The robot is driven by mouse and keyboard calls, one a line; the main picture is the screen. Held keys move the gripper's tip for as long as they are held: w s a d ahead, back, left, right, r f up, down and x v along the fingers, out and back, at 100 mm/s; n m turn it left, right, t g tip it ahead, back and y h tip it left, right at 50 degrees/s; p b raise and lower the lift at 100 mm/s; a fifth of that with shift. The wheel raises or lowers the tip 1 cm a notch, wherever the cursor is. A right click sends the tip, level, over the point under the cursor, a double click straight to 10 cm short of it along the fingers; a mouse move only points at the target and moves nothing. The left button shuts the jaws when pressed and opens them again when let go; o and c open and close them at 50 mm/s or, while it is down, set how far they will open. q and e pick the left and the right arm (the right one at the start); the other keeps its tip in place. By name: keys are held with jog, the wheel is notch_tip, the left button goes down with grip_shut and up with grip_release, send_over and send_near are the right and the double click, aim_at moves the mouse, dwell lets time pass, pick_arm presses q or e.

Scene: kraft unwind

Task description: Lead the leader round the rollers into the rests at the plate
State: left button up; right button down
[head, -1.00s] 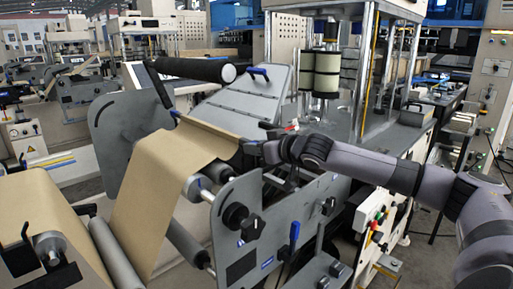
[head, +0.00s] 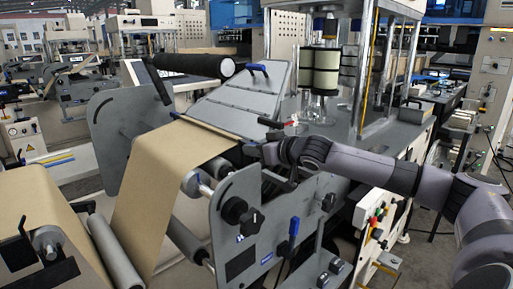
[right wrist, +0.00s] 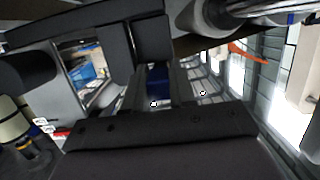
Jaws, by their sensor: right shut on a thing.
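The brown kraft leader (head: 165,165) rises from the lower rollers and runs up to a thin bar along its front edge (head: 212,127). The bar lies close to the lower edge of the grey sloping plate (head: 243,92); I cannot tell whether it touches the rests there. My right gripper (head: 264,152) is at the near end of this bar and shut on it. In the right wrist view a blue piece (right wrist: 157,83) shows between the fingers. My left gripper is not in view.
A black roller (head: 192,66) stands above the leader at the far side. Grey side plates (head: 250,205) with black knobs and blue levers flank the web. A kraft roll (head: 38,205) is at the lower left. A press with posts and stacked cylinders (head: 322,70) stands behind the plate.

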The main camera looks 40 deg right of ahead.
jog(key=shift+f, duration=0.35)
jog(key=c, duration=0.8)
grip_release()
jog(key=shift+c, duration=0.2)
jog(key=shift+r, duration=0.1)
jog(key=shift+s+b, duration=0.3)
jog(key=shift+b, duration=0.15)
jog(key=b+v, duration=0.5)
jog(key=v, duration=0.1)
jog(key=shift+s+r+b, duration=0.15)
jog(key=shift+s+b, duration=0.15)
jog(key=shift+b, duration=0.05)
